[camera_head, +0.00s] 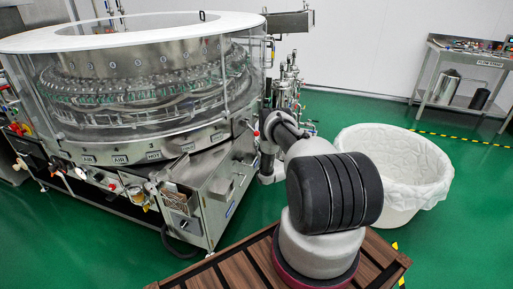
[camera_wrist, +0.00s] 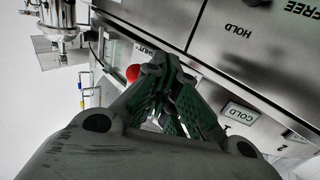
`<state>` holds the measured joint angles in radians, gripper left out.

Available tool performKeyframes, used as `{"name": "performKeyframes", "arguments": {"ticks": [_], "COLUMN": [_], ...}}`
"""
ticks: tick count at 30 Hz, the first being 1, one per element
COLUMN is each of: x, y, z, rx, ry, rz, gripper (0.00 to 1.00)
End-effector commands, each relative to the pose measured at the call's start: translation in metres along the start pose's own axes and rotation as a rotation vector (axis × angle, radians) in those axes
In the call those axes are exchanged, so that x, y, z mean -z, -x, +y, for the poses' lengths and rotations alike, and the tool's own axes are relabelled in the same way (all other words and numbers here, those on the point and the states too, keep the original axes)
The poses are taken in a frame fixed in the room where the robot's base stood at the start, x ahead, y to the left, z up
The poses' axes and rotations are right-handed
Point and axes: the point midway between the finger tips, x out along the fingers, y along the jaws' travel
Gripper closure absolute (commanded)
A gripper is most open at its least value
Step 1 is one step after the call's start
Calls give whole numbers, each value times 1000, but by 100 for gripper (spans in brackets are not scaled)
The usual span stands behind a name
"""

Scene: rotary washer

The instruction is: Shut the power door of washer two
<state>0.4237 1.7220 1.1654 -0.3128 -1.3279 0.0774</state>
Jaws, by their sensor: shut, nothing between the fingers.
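The rotary washer (camera_head: 130,75) stands at the left in the head view, a round glass-walled machine with bottles inside on a steel base. A steel cabinet (camera_head: 222,190) with panels is at its front right corner. I cannot tell which panel is the power door, or how far it stands open. In the wrist view my gripper (camera_wrist: 168,75) is shut and empty, its green-padded fingers together. It is close to steel panels (camera_wrist: 235,50) marked HOLD and FREE and beside a red knob (camera_wrist: 132,73). I cannot tell whether it touches anything. In the head view my arm hides the gripper.
A white lined bin (camera_head: 400,165) stands right of my arm. A steel table (camera_head: 460,85) is at the back right. A small open box (camera_head: 178,200) and several valves and hoses project from the washer's front.

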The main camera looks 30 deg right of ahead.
Motion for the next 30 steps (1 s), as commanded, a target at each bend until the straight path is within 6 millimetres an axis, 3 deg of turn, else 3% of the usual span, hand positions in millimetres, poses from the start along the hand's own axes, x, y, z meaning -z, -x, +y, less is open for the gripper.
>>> {"name": "performKeyframes", "arguments": {"ticks": [18,26,30], "x": [0,0,-19], "y": [60,65,66], "z": [61,65,67], "rx": [-2,1,-6], "ry": [0,1,5], "rz": [0,0,-82], "gripper": [100,100,100]}}
